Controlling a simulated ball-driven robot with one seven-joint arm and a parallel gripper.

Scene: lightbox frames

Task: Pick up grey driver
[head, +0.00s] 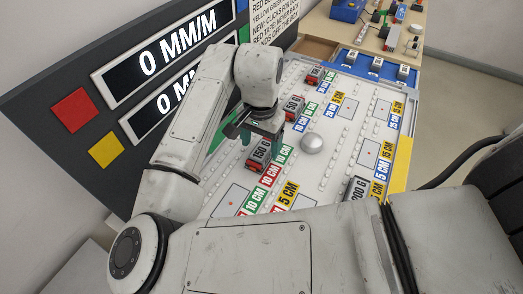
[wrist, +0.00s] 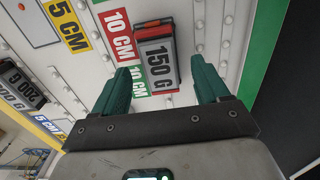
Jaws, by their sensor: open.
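I cannot pick out a grey driver for certain in either view. A grey block marked 150 G with red edging (head: 259,154) lies on the white board. It also shows in the wrist view (wrist: 157,60), just ahead of and between my fingertips. My gripper (head: 262,143) has green fingers and is over this block. In the wrist view my gripper (wrist: 162,76) is open, with a finger on either side of the block and nothing clearly held.
The white board (head: 340,132) carries coloured distance labels, a grey dome (head: 312,144) and blocks marked 50 G (head: 293,107) and 200 G (head: 357,190). A dark display panel (head: 90,125) stands close at the left. A wooden bench (head: 345,32) with small items stands behind.

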